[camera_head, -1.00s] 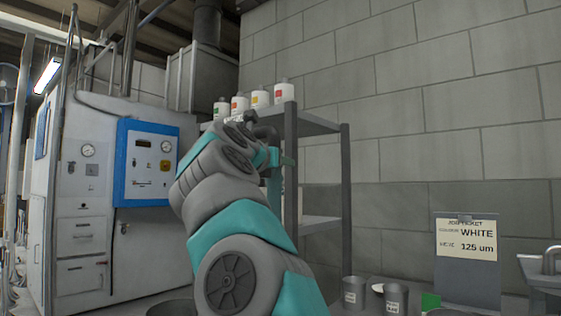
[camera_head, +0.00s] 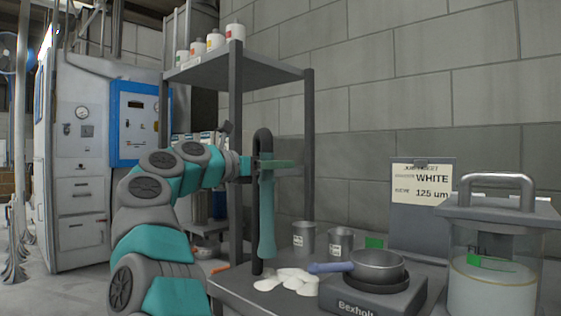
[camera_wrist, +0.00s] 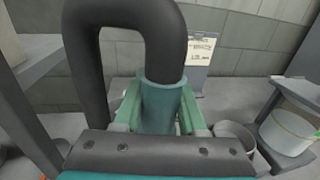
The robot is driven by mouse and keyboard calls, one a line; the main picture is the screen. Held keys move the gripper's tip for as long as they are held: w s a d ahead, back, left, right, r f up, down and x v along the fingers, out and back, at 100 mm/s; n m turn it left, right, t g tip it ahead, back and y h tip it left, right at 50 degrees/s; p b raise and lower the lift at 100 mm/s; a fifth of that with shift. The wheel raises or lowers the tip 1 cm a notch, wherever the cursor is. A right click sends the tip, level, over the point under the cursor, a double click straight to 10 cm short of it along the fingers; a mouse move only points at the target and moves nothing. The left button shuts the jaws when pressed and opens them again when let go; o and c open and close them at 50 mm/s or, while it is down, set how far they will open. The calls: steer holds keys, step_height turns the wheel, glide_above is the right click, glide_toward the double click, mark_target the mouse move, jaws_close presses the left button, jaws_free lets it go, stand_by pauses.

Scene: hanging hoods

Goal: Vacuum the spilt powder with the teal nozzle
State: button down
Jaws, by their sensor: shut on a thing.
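My gripper (camera_head: 275,164) is shut on the teal nozzle (camera_head: 267,215), which hangs upright below the fingers. A black hose (camera_head: 263,142) loops from the nozzle's top. In the wrist view the nozzle (camera_wrist: 162,108) sits between the two green fingers of my gripper (camera_wrist: 160,100), with the hose (camera_wrist: 125,12) arching over. The spilt powder (camera_head: 290,279) lies in white heaps on the grey bench. The nozzle's lower end appears just above and slightly left of the powder; I cannot tell the exact gap. The powder is hidden in the wrist view.
A pan (camera_head: 376,265) stands on a hotplate (camera_head: 370,297) right of the powder. Two metal cups (camera_head: 304,238) are behind. A clear tank (camera_head: 492,285) is at the right. A grey shelf (camera_head: 235,68) with bottles rises behind my arm. A job ticket (camera_head: 423,183) stands at the back.

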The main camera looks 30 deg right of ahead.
step_height(320, 180, down, 6)
steer(key=b, duration=0.5)
steer(key=shift+r, duration=0.2)
stand_by(1.2)
steer(key=s+d+b, duration=0.6)
steer(key=s+d, duration=0.1)
steer(key=shift+d, duration=0.2)
stand_by(1.2)
steer(key=shift+r, duration=0.1)
stand_by(0.5)
